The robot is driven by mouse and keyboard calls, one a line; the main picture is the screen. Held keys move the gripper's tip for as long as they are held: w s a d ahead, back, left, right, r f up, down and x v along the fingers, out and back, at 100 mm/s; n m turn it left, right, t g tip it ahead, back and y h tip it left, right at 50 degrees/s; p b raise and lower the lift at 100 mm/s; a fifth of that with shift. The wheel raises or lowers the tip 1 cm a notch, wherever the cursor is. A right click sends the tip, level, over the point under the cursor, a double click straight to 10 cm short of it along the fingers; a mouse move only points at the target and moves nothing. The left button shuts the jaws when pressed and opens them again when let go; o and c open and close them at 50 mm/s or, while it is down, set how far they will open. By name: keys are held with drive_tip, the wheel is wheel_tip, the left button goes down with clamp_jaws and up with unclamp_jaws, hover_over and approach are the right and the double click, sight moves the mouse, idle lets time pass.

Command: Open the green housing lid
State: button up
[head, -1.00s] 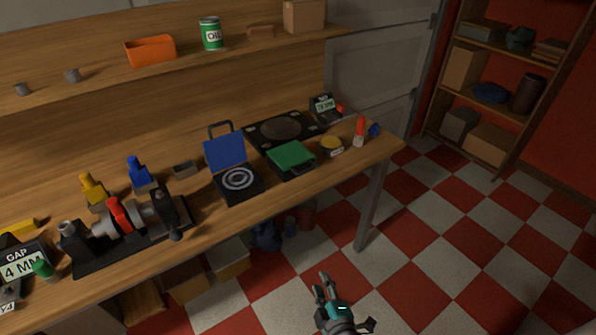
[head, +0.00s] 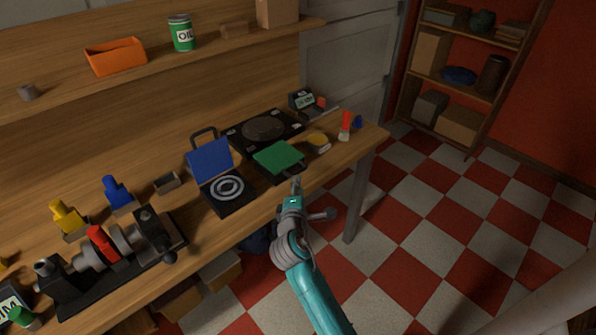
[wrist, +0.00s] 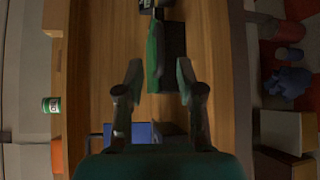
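In the wrist view the green lid (wrist: 154,52) and the dark housing (wrist: 172,45) are ahead, seen between the fingers. My gripper (head: 296,183) is just in front of the lid in the head view. In the wrist view my gripper (wrist: 159,70) has its two fingers wide apart with nothing held. I cannot tell whether a fingertip touches the handle.
An open blue-lidded box (head: 228,187) stands left of the green housing. A clamp-like machine (head: 108,247) is at left. Open floor lies in front.

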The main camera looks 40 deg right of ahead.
sight(299, 173)
drive_tip(key=x, duration=0.8)
drive_tip(key=shift+w+d, duration=0.15)
drive_tip(key=shift+w, duration=0.05)
clamp_jaws()
